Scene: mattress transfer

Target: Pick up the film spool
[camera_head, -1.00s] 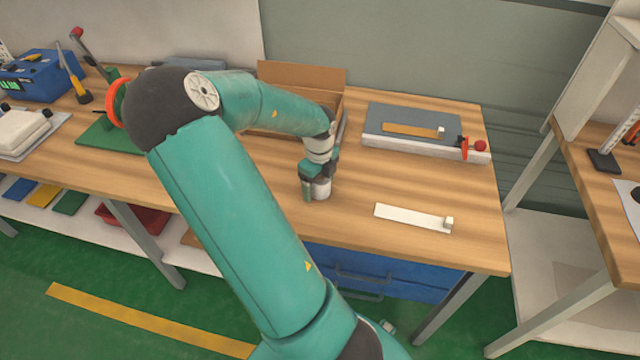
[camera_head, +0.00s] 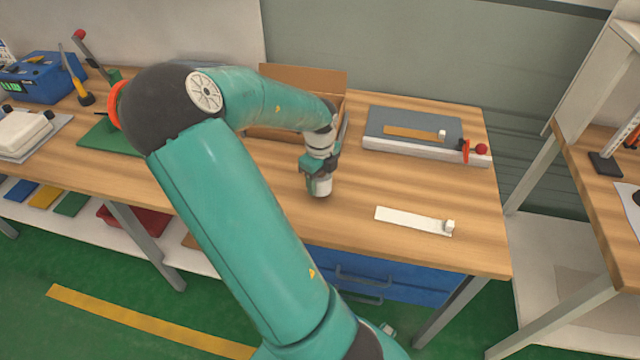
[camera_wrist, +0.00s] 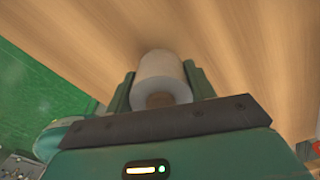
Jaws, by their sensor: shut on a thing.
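The film spool (camera_wrist: 160,70) is a pale white roll with a brown core end, seen in the wrist view between the two green fingers of my gripper (camera_wrist: 160,85). The fingers are shut on its sides. In the head view, the spool (camera_head: 321,186) shows as a short white cylinder below my gripper (camera_head: 318,172), over the middle of the wooden workbench (camera_head: 365,220). The spool looks slightly tilted. I cannot tell clearly whether its lower end is clear of the wood.
An open cardboard box (camera_head: 290,75) stands behind my gripper. A grey-topped device (camera_head: 415,125) with a red knob is at the back right. A white strip (camera_head: 405,217) with a small block lies at the front right. Bare wood lies between them.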

